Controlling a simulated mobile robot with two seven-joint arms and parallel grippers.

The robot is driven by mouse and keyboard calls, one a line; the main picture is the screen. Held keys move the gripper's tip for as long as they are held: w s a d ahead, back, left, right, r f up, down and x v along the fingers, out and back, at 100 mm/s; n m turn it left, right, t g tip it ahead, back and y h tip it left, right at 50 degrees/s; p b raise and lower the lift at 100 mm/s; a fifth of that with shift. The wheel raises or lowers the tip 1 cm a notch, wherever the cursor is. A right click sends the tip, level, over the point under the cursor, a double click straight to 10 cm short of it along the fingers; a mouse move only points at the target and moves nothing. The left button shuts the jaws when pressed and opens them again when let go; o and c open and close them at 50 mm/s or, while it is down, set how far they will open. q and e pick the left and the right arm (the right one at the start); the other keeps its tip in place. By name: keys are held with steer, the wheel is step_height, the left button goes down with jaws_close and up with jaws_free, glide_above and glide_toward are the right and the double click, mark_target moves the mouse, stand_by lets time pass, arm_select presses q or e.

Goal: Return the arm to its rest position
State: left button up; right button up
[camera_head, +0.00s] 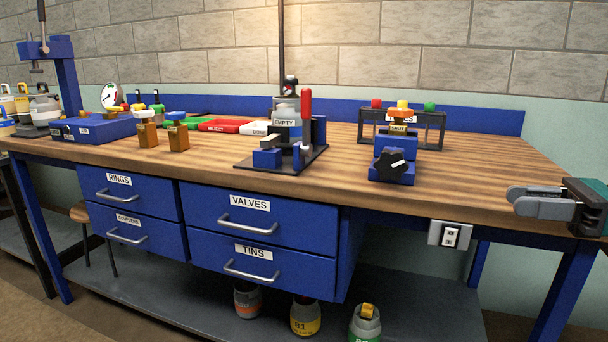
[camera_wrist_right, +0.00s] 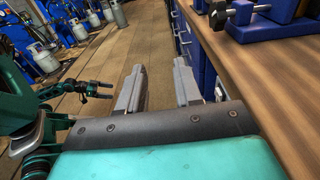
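My right gripper (camera_head: 535,203) shows at the right of the head view, by the bench's front right corner. In the right wrist view its two grey fingers (camera_wrist_right: 158,88) are apart with nothing between them, and floor shows through the gap. The wooden bench top (camera_wrist_right: 270,85) lies to the right of the fingers. My left gripper is outside the head view. A dark two-pronged gripper on a teal arm, which looks like my left one (camera_wrist_right: 98,89), shows small at the left of the right wrist view, its prongs apart and empty.
The workbench (camera_head: 470,185) carries a black stand with a tin marked EMPTY (camera_head: 286,122), a blue fixture with a black knob (camera_head: 392,168) and a dark rack (camera_head: 432,128). Blue drawers (camera_head: 262,215) and a power outlet (camera_head: 450,234) sit below its front edge. The bench's right front is bare.

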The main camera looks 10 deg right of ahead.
steer(key=w+a+f+m+t+h, duration=0.1)
steer(key=a+f+m+t+h, duration=0.45)
steer(key=f+m, duration=0.85)
steer(key=w+a+f+m+t+h, duration=0.1)
steer(key=a+f+m+t+h, duration=0.4)
steer(key=f+m, duration=0.9)
steer(key=s+a+f+m+g, duration=0.4)
steer(key=s+a+m, duration=0.1)
steer(key=a+m, duration=0.35)
steer(key=s+a+f+m+g, duration=0.3)
steer(key=s+a+m+g, duration=0.2)
steer(key=a+m, duration=0.4)
arm_select(q)
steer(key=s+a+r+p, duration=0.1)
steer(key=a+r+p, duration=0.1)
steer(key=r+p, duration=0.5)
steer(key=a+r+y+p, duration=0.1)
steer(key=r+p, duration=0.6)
steer(key=p, duration=0.7)
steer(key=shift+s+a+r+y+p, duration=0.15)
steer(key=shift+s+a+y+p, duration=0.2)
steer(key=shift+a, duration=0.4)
arm_select(e)
steer(key=s+d+r+h, duration=0.2)
steer(key=d+r, duration=0.2)
steer(key=r, duration=0.9)
steer(key=shift+s+r, duration=0.15)
steer(key=shift+r, duration=0.15)
steer(key=shift+f+n, duration=0.1)
steer(key=shift+n, duration=0.15)
